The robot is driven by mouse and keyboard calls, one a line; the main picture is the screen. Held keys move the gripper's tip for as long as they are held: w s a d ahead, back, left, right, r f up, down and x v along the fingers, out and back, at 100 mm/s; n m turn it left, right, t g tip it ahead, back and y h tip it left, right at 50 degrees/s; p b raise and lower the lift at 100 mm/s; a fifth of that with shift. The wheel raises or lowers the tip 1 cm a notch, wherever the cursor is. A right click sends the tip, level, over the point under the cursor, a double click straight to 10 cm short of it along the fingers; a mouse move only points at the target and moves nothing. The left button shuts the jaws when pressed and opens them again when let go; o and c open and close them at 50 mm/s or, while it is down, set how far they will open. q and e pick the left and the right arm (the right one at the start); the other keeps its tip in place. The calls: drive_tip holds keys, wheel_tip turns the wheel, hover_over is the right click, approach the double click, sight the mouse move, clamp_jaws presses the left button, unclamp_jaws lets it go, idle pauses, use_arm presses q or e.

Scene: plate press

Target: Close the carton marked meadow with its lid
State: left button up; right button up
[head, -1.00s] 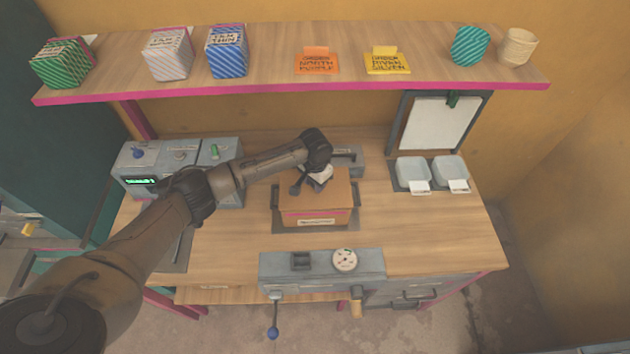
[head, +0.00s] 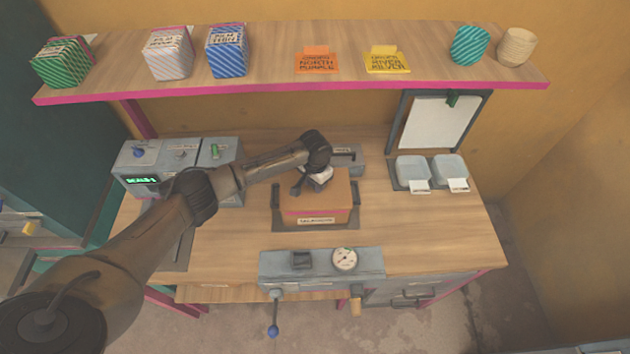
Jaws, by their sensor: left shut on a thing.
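A brown cardboard carton (head: 333,205) with a pink band and a small pale label on its front stands on a dark grey tray in the middle of the bench. The label is too small to read surely. A flat brown lid (head: 337,187) covers its top and looks level. My left gripper (head: 313,182) comes in from the left over the lid. It is shut on the lid at the upper middle; its fingertips and the grip itself are partly hidden by my wrist. My right gripper is not in view.
A grey machine with knobs (head: 215,165) stands at the left, and a gauge panel (head: 320,265) at the front edge. Two pale bins (head: 412,168) and a white board (head: 433,123) are at the right. A shelf (head: 280,75) with several boxes, cards and cups runs above.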

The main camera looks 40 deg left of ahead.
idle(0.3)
use_arm(q)
drive_tip(key=shift+f+p, duration=0.1)
drive_tip(key=shift+p, duration=0.3)
idle(0.4)
idle(0.3)
drive_tip(key=o, duration=1.5)
drive_tip(key=shift+r+p, duration=2.1)
drive_tip(key=shift+p, duration=0.35)
drive_tip(key=shift+r+p, duration=1.4)
drive_tip(key=shift+p, duration=0.2)
